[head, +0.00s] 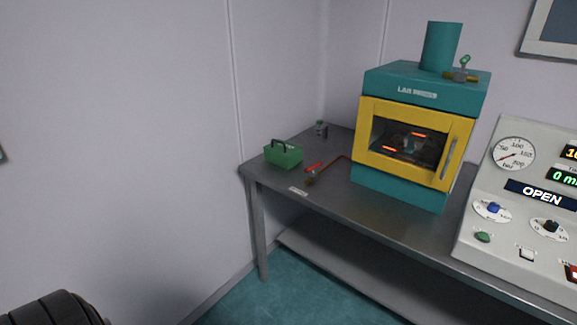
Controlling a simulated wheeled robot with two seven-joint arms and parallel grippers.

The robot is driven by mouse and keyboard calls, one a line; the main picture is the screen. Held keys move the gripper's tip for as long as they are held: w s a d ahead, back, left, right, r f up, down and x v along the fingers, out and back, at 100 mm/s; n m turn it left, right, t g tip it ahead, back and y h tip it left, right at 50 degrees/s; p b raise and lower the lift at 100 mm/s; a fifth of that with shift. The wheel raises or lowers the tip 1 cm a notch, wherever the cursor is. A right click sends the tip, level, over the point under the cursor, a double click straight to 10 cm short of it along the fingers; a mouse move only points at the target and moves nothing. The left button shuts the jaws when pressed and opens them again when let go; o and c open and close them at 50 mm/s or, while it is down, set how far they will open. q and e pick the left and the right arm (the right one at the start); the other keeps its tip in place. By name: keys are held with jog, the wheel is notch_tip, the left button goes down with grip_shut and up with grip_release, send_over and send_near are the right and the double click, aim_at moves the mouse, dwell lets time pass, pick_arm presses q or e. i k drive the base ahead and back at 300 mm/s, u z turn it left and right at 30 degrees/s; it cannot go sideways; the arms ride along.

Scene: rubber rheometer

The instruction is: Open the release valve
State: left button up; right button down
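A small valve with a red lever (314,167) sits on the metal table, left of the lab press. A thin copper-coloured pipe (338,160) runs from it towards the press. A second valve, with a brass body and a green handle (464,61), is on top of the press at the right. I cannot tell from here which is the release valve, nor whether either is open. The teal and yellow lab press (411,189) has its windowed door shut, with orange glowing bars inside. Neither of my grippers shows.
A green basket (284,155) and a small grey object (321,129) stand on the metal table (375,218) near its left end. A control panel (490,250) with a gauge, knobs and a display reading OPEN is at the right. The floor left of the table is clear.

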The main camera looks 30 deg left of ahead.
aim_at(312, 168)
jog(key=u, duration=1.9)
jog(key=i, duration=1.1)
jog(key=z, duration=2)
